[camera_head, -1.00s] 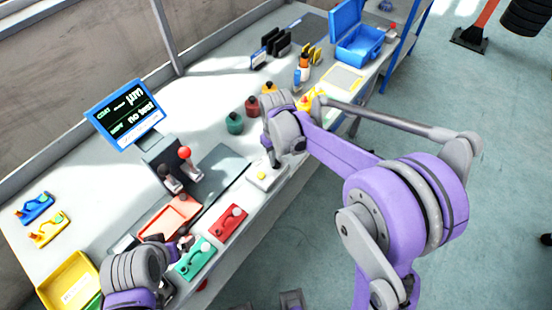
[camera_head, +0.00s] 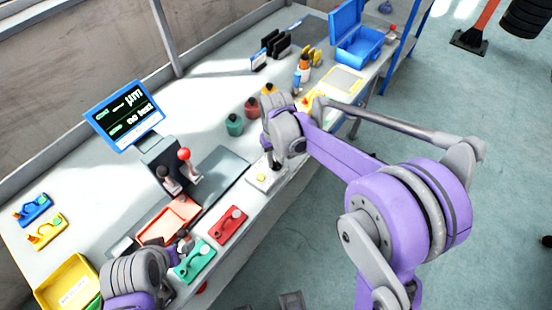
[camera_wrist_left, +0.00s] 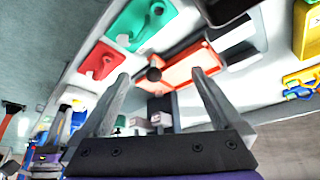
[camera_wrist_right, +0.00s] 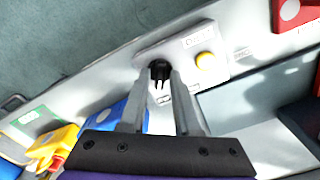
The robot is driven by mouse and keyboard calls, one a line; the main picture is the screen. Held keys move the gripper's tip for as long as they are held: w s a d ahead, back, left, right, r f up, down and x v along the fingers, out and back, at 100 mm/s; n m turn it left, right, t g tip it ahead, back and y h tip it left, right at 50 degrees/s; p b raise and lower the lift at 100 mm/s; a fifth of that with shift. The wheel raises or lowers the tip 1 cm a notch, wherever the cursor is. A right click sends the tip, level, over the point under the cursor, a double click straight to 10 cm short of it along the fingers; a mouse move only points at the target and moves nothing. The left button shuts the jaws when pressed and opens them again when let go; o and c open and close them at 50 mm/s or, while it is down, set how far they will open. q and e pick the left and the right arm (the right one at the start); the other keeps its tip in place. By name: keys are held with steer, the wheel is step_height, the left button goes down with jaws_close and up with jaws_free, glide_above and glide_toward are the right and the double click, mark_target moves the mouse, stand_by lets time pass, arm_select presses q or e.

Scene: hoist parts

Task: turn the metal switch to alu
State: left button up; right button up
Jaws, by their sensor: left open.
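The metal switch is a black knob (camera_wrist_right: 160,68) on a pale box (camera_wrist_right: 225,50), which also carries a yellow button (camera_wrist_right: 206,62). The box lies near the bench's front edge in the head view (camera_head: 262,183); the knob is mostly hidden there by my right gripper (camera_head: 274,166). In the right wrist view my right gripper (camera_wrist_right: 161,78) has its fingers close together, one on each side of the knob, seemingly touching it. My left gripper (camera_wrist_left: 160,82) is open and empty, above the bench by the orange tray (camera_wrist_left: 195,68); a black ball knob shows beyond its fingertips.
A tester with red and black levers (camera_head: 184,156) and a screen (camera_head: 124,114) stands behind. Red (camera_head: 229,224) and green (camera_head: 195,262) parts lie along the front edge. Several bottles (camera_head: 234,125) stand beyond the switch box. A blue case (camera_head: 355,45) is at the far end.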

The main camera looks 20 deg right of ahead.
mark_target(276, 163)
steer(key=shift+o, duration=0.8)
step_height(276, 163, up, 11)
steer(key=shift+p, duration=0.35)
steer(key=shift+f, duration=0.1)
steer(key=s+d+f+t, duration=0.2)
steer(key=s, duration=0.8)
steer(key=s+d+f+m+t, duration=0.1)
steer(key=s+d+f+t, duration=0.1)
steer(key=s, duration=0.8)
steer(key=shift+s+d+f+t, duration=0.3)
steer(key=shift+f+t, duration=0.2)
steer(key=shift+t, duration=0.2)
